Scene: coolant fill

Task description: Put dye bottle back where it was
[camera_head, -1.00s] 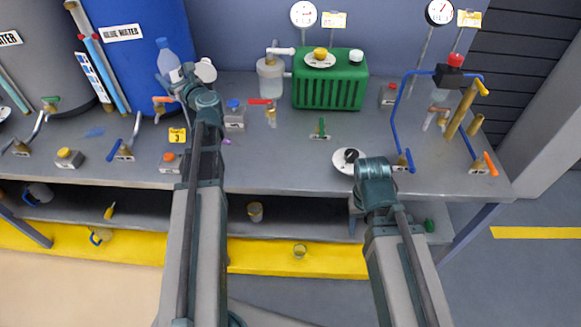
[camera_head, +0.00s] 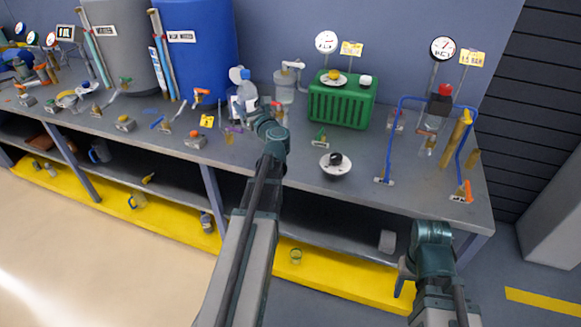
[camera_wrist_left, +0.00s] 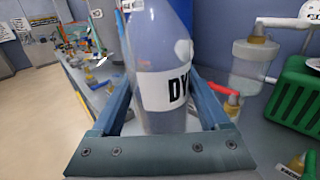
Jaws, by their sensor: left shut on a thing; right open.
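The dye bottle is a clear bluish bottle with a white label reading "DY"; it fills the middle of the left wrist view (camera_wrist_left: 160,75). In the head view the dye bottle (camera_head: 246,88) stands out above the bench, in front of the wall. My left gripper (camera_head: 250,108) is shut on the bottle, with a finger on each side of it in the left wrist view (camera_wrist_left: 163,110). The bottle looks upright; whether its base touches the bench is hidden. My right gripper (camera_head: 405,285) is low in front of the bench at the right, mostly hidden behind its own wrist.
A grey bench (camera_head: 300,160) carries a green ribbed tank (camera_head: 341,104), a clear jar (camera_head: 284,88), blue pipework (camera_head: 391,140) and several valves. A blue drum (camera_head: 203,60) stands behind, left of the bottle. A black knob on a white disc (camera_head: 335,164) sits near the front edge.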

